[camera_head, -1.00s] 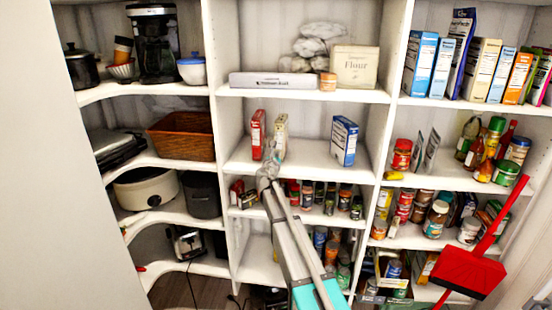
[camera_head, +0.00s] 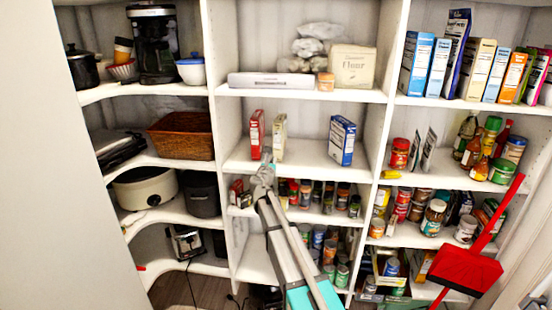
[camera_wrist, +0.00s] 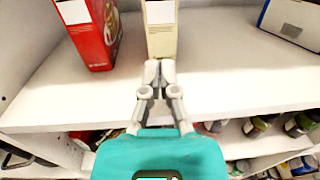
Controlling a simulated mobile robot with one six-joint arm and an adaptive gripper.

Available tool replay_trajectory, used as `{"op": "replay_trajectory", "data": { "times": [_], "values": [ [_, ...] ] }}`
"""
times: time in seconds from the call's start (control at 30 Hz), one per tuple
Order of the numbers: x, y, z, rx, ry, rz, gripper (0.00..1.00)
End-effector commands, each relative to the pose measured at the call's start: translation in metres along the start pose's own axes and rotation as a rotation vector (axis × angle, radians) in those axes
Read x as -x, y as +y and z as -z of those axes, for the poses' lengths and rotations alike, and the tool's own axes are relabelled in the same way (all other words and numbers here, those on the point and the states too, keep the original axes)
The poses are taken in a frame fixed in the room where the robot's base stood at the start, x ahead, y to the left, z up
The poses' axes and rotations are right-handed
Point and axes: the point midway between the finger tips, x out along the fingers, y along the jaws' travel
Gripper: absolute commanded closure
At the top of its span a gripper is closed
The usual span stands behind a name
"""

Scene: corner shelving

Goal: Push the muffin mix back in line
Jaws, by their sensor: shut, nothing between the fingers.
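A slim cream box (camera_head: 279,136) stands upright on the middle shelf, beside a red box (camera_head: 257,134) to its left. A blue box (camera_head: 342,140) stands apart to the right. I cannot read which is the muffin mix. My gripper (camera_head: 266,160) is shut and empty at the front of this shelf, before the cream and red boxes. In the wrist view, the closed fingertips (camera_wrist: 160,66) lie just in front of the cream box's lower front (camera_wrist: 162,40); I cannot tell if they touch.
The shelf board (camera_head: 305,158) is bare between the cream and blue boxes. Jars and cans (camera_head: 302,193) fill the shelf below. A flour bag (camera_head: 353,66) sits above. A red dustpan (camera_head: 466,270) stands at the right.

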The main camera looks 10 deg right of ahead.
Motion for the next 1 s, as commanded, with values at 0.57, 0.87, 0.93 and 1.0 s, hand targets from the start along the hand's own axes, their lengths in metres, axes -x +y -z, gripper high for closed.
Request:
{"op": "replay_trajectory", "data": {
  "times": [0.57,0.87,0.93,1.0],
  "values": [
    [0.077,0.0,0.0,0.0,0.0,0.0,1.0],
    [0.079,-0.001,0.0,0.0,0.0,0.001,1.0],
    [0.079,-0.001,0.0,0.0,0.0,0.001,1.0],
    [0.079,-0.001,0.0,-0.001,0.0,0.002,1.0]
  ]
}}
